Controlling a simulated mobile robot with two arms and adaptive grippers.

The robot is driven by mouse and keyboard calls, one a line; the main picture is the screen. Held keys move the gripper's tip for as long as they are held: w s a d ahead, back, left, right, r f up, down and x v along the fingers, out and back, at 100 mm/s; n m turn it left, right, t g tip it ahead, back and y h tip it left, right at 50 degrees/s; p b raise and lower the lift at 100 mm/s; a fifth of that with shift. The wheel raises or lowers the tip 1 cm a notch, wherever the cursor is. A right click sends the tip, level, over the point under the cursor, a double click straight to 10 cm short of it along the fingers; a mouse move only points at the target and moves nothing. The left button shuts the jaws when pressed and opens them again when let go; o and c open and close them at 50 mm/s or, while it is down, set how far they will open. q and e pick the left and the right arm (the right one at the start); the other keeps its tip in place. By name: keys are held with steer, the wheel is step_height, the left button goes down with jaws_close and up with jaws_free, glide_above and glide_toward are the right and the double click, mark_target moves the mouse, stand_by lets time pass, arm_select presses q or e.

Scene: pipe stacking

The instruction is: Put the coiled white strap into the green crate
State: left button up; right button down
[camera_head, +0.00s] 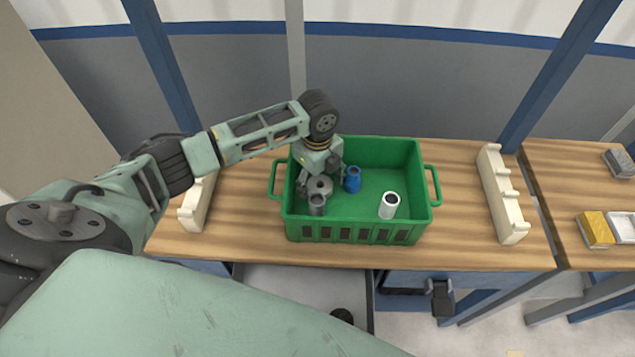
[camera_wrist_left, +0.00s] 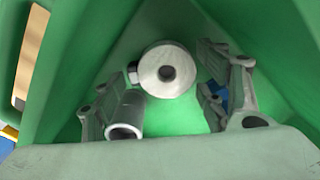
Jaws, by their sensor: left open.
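The green crate (camera_head: 360,229) stands on the wooden table. The coiled white strap (camera_head: 320,186), a pale roll with a dark centre hole, is inside the crate at its left side. It also shows in the left wrist view (camera_wrist_left: 158,76), near a crate corner. My left gripper (camera_head: 319,175) is inside the crate, just over the strap. Its fingers are apart, with the strap showing in the gap between them and not clamped. Whether a finger touches it I cannot tell. My right gripper is not in view.
The crate also holds a grey pipe (camera_head: 317,205) close to the strap, a blue pipe (camera_head: 352,179) and a white pipe (camera_head: 389,205). Cream notched racks stand left (camera_head: 196,203) and right (camera_head: 503,195) of the crate. The crate's right floor has free room.

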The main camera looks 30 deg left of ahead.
mark_target(317, 186)
arm_select(q)
step_height(317, 186, up, 11)
steer(key=b, duration=0.1)
steer(key=shift+r, duration=0.15)
stand_by(0.5)
